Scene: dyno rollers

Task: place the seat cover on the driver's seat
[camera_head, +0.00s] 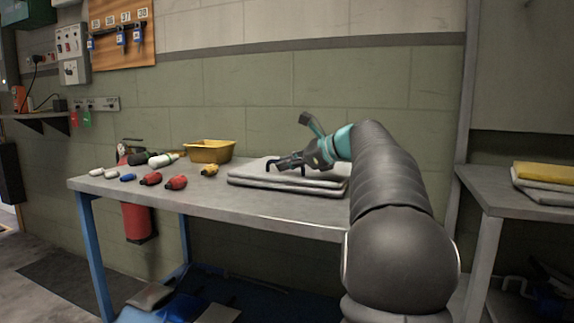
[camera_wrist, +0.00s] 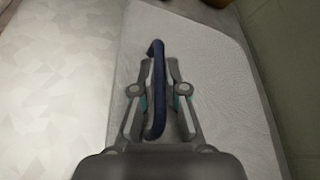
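A pale grey folded cover (camera_head: 254,171), which looks like the seat cover, lies flat on the grey workbench (camera_head: 200,199), in stacked layers. It fills the middle of the wrist view (camera_wrist: 214,65) as a light textured sheet. A dark blue handle or strap (camera_wrist: 158,88) stands up from it. My gripper (camera_head: 284,163) is over the cover. In the wrist view its two fingers (camera_wrist: 159,66) close on the blue handle from both sides. The cover still appears to rest on the bench. The driver's seat is not in view.
A shelf at right holds folded yellow and grey cloths (camera_head: 545,172).

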